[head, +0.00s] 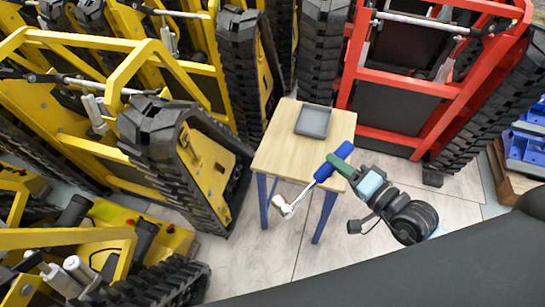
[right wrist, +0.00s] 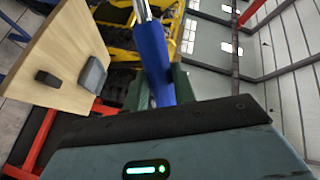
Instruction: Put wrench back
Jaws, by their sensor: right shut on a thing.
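The wrench has a blue handle (head: 324,172) and a shiny metal head (head: 283,207). My right gripper (head: 341,163), with green fingers, is shut on the blue handle. The wrench is tilted, its head pointing down and left in the head view, in front of the small wooden table (head: 277,150). In the right wrist view the blue handle (right wrist: 153,62) stands up from between the fingers (right wrist: 160,88), with some metal shaft at the top. A shallow grey tray (head: 313,121) lies on the table. My left gripper is not in view.
Yellow tracked carriers (head: 190,150) crowd the left and back. A red tracked carrier (head: 440,110) stands behind the table on the right. A blue object (head: 525,148) is at the right edge. Pale floor (head: 270,262) is open around the table's blue legs.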

